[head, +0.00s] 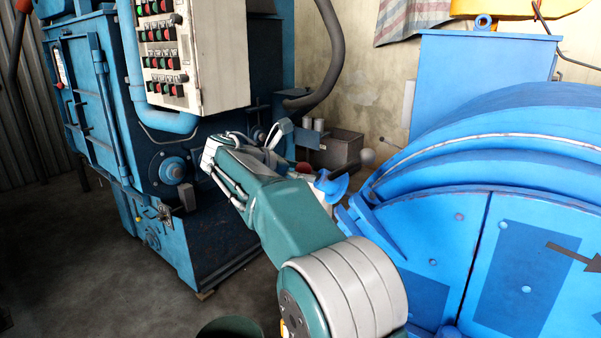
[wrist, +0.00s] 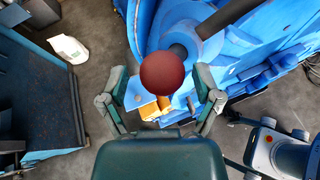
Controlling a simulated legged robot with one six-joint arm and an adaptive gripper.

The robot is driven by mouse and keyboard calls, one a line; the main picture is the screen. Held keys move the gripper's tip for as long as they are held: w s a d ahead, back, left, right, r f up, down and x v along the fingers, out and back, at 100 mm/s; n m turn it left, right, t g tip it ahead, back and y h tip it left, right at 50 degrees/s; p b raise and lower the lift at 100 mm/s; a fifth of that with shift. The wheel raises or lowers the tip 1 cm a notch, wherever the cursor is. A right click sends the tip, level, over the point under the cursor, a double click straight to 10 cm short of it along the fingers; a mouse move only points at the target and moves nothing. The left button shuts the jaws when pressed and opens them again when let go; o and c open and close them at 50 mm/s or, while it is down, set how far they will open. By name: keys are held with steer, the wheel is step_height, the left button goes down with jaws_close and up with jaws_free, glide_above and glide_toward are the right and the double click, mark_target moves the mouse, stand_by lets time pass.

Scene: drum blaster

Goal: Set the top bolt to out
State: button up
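In the wrist view, a red ball knob (wrist: 162,73) sits on a dark rod (wrist: 215,22) that passes by a blue collar on the blue drum (wrist: 258,45). I take this to be the top bolt's handle. My gripper (wrist: 161,88) is open, with one finger on each side of the knob. A gap shows between the knob and each finger, and I cannot tell how deep the knob sits. In the head view, a small red spot (head: 304,168) shows beside a blue bracket (head: 332,186). My arm hides most of my gripper there.
The big blue drum (head: 520,185) fills the right. A blue machine (head: 100,95) with a white button panel (head: 205,55) stands on the left. A metal box (head: 342,148) stands behind the arm. The floor at the lower left is clear.

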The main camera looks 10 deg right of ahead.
stand_by(0.3)
steer(key=v, duration=1.2)
steer(key=s+d+f+m+g+y, duration=0.1)
steer(key=s+d+f+m+y, duration=0.2)
steer(key=s+d, duration=0.35)
steer(key=s+d+f+m+g+y, duration=0.1)
steer(key=s+d+m+y, duration=0.2)
steer(key=s+d+m, duration=0.4)
steer(key=s+d+f+m+y, duration=0.2)
steer(key=s+f+m, duration=0.4)
steer(key=s, duration=0.4)
steer(key=s+d+f+m+t+y, duration=0.1)
steer(key=s+d+f+m+y, duration=0.1)
steer(key=s+f+m, duration=0.4)
steer(key=s+f+y, duration=0.1)
steer(key=s+f, duration=0.1)
steer(key=s, duration=0.2)
steer(key=shift+y, duration=0.4)
